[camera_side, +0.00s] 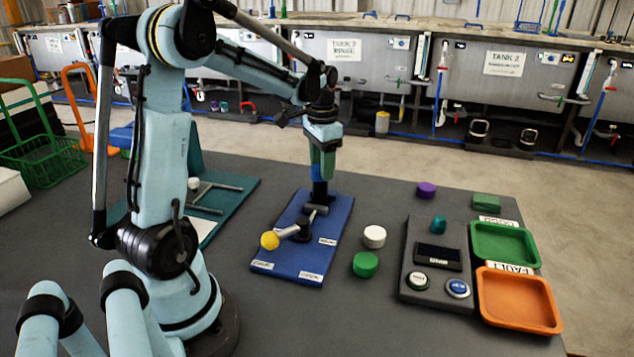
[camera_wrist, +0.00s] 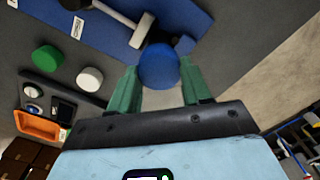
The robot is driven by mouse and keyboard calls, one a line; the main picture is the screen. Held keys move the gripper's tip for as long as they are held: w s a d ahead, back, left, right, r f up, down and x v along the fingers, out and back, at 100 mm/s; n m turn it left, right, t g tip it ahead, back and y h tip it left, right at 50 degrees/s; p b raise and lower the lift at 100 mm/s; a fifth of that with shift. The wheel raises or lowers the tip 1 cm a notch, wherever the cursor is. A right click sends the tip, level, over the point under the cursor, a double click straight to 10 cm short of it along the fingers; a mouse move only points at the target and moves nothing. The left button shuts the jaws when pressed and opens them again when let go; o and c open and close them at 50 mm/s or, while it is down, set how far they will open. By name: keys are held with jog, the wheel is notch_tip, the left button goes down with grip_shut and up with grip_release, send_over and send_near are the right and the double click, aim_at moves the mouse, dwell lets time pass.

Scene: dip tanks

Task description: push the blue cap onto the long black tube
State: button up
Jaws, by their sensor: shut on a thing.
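My gripper (camera_side: 321,176) points down over the far end of the blue board (camera_side: 292,262), its green fingers close together. In the wrist view, my gripper (camera_wrist: 160,88) has its fingers on either side of a round blue cap (camera_wrist: 158,66) and is shut on it. In the side view the cap is mostly hidden by the fingers. A black tube-like part (camera_side: 320,190) shows directly below the fingers. In the wrist view the cap covers most of it. I cannot tell whether the cap touches it or sits over its end.
A pale rod with a yellow ball (camera_side: 270,240) and a grey cross-cylinder (camera_side: 316,210) are on the board. White (camera_side: 374,236), green (camera_side: 365,264) and purple (camera_side: 426,190) caps stand to the right, before a button panel (camera_side: 437,255), a green tray (camera_side: 474,240) and an orange tray (camera_side: 484,300).

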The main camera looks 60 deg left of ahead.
jog(key=shift+f, duration=0.45)
dwell(0.3)
jog(key=o, duration=1.5)
jog(key=shift+r, duration=4)
jog(key=shift+d, duration=0.1)
